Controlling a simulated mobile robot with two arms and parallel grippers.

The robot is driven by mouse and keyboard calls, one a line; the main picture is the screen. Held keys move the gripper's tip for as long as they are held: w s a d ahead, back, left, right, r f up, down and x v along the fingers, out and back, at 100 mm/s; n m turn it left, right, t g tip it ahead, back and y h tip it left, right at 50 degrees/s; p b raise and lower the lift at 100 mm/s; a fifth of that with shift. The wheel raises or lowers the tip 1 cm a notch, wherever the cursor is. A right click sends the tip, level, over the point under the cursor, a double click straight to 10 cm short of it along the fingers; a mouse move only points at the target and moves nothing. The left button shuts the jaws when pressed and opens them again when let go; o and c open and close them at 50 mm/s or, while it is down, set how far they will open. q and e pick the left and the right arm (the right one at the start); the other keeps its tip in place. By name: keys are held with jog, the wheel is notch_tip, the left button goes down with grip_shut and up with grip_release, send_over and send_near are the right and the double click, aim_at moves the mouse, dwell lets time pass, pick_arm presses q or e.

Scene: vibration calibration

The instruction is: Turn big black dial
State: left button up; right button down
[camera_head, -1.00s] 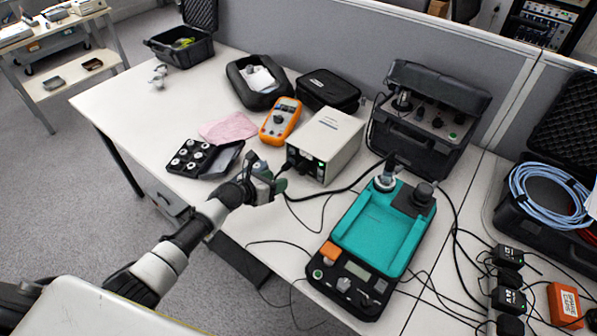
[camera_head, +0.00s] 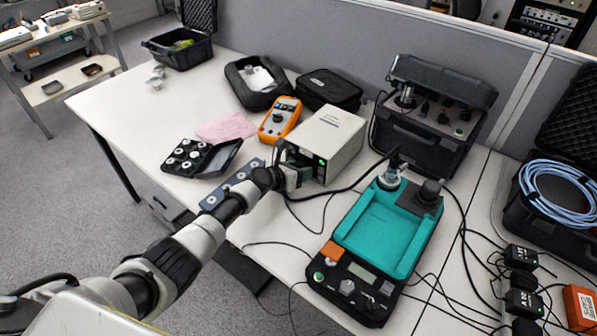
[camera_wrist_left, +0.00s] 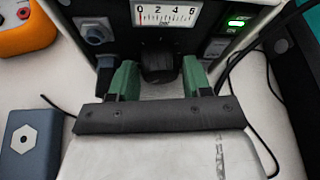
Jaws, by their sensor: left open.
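The beige box (camera_head: 338,131) stands on the table in the middle of the head view, with a lit green switch on its front. In the left wrist view, the big black dial (camera_wrist_left: 158,60) is on its dark front panel, below a white 0-to-6 scale (camera_wrist_left: 167,15). My left gripper (camera_head: 298,173) is at the box's front. In the wrist view its green fingers (camera_wrist_left: 160,72) are open, one on each side of the dial; I cannot tell if they touch it. In the head view, the gripper hides the dial. My right gripper is not in view.
The orange multimeter (camera_head: 280,119) lies left of the box. A teal device (camera_head: 386,231) lies to the right, with black cables between. A blue-grey block (camera_head: 226,188) and a black case with several round pieces (camera_head: 190,156) are near my left arm.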

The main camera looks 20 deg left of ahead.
pick_arm(q)
jog(key=c, duration=0.6)
jog(key=shift+c, duration=0.2)
